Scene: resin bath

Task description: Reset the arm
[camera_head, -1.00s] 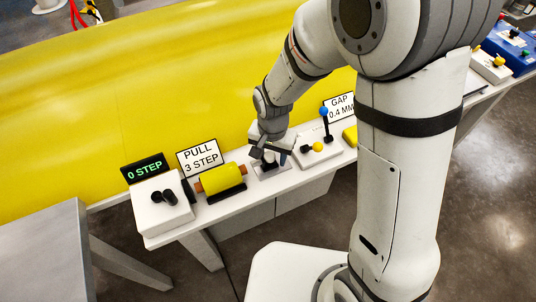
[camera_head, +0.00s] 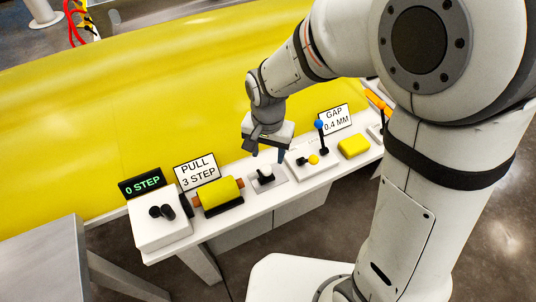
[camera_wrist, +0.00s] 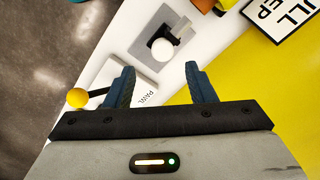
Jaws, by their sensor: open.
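My gripper (camera_head: 267,150) is open and empty in the head view, raised above the white bench beside the yellow surface. Its two dark blue fingers stand apart in the wrist view (camera_wrist: 158,85). Below it, a black lever on a grey plate (camera_head: 266,180) stands clear of the fingers. In the wrist view the lever shows a white round knob (camera_wrist: 162,50), ahead of the fingertips and not between them. My arm reaches in from the right of the head view.
Left on the bench are a "0 STEP" display (camera_head: 142,187), a "PULL 3 STEP" sign (camera_head: 196,171) and a yellow roller (camera_head: 218,194). Right are a yellow-knobbed lever box (camera_head: 308,166), a blue-knobbed lever (camera_head: 321,138), a yellow block (camera_head: 353,147) and a "GAP 0.4 MM" sign (camera_head: 335,118).

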